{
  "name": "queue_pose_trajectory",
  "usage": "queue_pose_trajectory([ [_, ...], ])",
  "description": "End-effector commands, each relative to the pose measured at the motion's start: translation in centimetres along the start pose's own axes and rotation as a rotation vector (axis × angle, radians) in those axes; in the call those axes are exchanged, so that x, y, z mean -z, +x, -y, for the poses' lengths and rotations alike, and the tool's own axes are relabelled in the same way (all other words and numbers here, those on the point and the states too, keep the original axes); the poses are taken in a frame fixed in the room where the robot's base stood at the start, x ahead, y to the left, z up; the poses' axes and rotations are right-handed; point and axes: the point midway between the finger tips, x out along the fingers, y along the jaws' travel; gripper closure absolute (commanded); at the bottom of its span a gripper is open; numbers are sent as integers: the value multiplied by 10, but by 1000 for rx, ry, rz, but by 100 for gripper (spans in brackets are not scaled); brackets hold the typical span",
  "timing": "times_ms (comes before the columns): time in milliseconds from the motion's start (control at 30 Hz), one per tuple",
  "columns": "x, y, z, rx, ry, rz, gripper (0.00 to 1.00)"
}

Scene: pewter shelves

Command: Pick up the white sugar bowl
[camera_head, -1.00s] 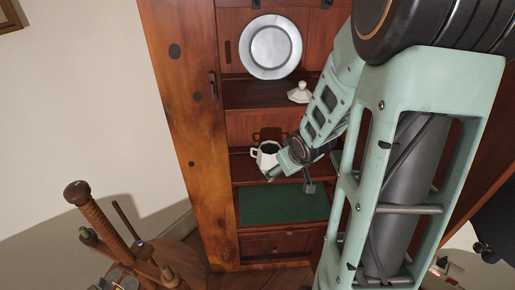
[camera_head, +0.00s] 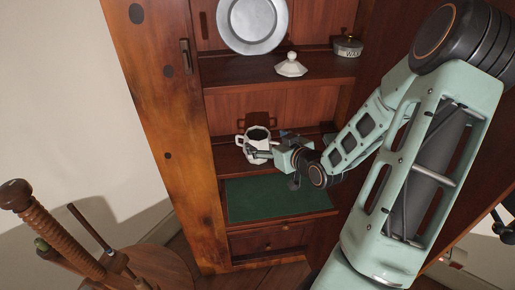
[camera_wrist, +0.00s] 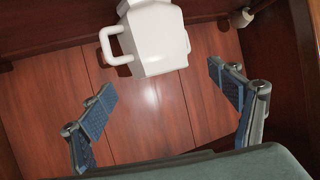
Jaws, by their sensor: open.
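The white sugar bowl (camera_head: 254,135) is a faceted, lidless-looking pot with a side handle, dark inside, standing upright on the middle shelf of the wooden cabinet. In the wrist view the bowl (camera_wrist: 157,38) shows at the top centre, its handle to the left and its upper edge cut off by the frame. My gripper (camera_head: 268,149) is at the bowl's right front in the head view. In the wrist view my gripper (camera_wrist: 163,82) is open, with one finger on each side and the bowl beyond the fingertips. No grip on the bowl shows.
A green panel (camera_head: 275,199) lies below the bowl's shelf. The cabinet's left post (camera_head: 165,120) stands beside the opening. A wooden spindle piece (camera_head: 60,235) is at lower left.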

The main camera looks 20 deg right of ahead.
Motion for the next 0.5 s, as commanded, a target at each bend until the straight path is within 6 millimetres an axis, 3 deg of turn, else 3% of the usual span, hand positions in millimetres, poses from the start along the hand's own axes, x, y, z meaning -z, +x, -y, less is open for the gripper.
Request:
queue_pose_trajectory([
  [233,0,22,1,2,-1,0,17],
  [500,3,60,0,2,0,1,17],
])
